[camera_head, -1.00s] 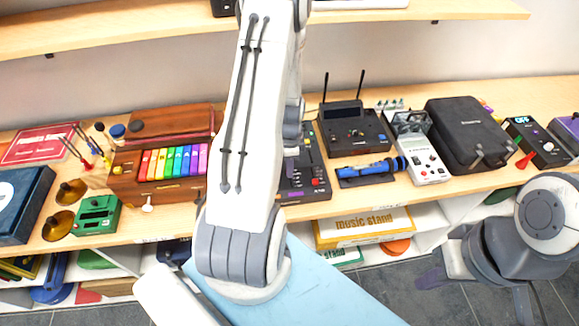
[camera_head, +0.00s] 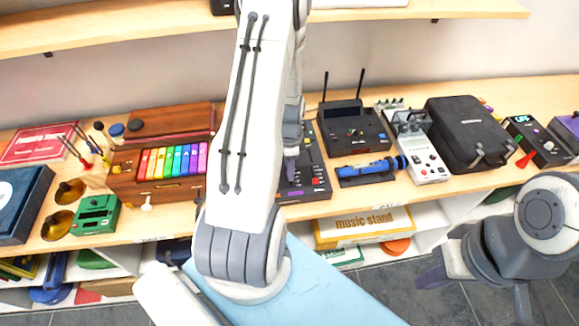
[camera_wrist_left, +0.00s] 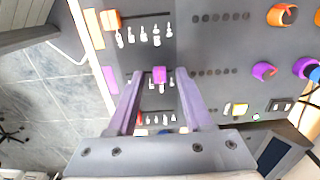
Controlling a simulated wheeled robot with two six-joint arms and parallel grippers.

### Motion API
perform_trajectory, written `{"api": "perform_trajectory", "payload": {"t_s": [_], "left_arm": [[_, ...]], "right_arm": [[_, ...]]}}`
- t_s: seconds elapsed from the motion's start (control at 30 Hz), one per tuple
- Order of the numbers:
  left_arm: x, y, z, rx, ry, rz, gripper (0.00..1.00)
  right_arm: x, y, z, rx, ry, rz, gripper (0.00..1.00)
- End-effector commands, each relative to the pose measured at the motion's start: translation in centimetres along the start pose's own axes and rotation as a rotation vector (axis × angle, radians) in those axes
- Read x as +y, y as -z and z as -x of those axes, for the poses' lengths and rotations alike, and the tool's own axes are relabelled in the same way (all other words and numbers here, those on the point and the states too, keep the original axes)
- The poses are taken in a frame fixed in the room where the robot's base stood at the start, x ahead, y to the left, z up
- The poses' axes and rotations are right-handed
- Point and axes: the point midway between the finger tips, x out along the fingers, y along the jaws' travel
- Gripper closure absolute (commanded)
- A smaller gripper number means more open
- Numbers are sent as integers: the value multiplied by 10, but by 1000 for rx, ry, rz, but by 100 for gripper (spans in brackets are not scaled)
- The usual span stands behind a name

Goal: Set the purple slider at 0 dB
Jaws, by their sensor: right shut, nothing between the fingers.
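The purple slider (camera_wrist_left: 159,75) is a small square cap on a grey mixer panel (camera_wrist_left: 215,50), with white tick marks beside it in the left wrist view. My left gripper (camera_wrist_left: 160,100) is open, with one finger on each side of the purple slider's line. Whether either finger touches the cap is unclear. In the head view the mixer (camera_head: 313,175) is partly hidden behind my left arm, and my left gripper (camera_head: 291,168) is over it. My right gripper (camera_head: 430,279) is shut and empty at the lower right, away from the mixer.
An orange slider (camera_wrist_left: 110,20) and orange, purple and blue knobs share the panel. A black console with antennas (camera_head: 352,130), a blue tool (camera_head: 368,170) and a grey device (camera_head: 425,160) stand right of the mixer. A rainbow-keyed instrument (camera_head: 160,185) is left.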

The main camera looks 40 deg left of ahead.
Motion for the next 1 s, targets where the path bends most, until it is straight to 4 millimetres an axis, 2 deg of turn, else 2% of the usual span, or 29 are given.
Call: {"api": "perform_trajectory", "payload": {"t_s": [0.37,0.47,0.8,1.0], "left_arm": [[-1,0,6,1,2,0,50],[-2,1,18,2,5,0,50],[-1,1,79,2,5,0,50],[0,1,100,1,2,0,50]], "right_arm": [[0,0,-3,0,0,0,100],[0,0,-7,0,0,-1,100],[1,-1,-20,0,0,-3,100],[2,-1,-23,0,0,-4,100]]}}
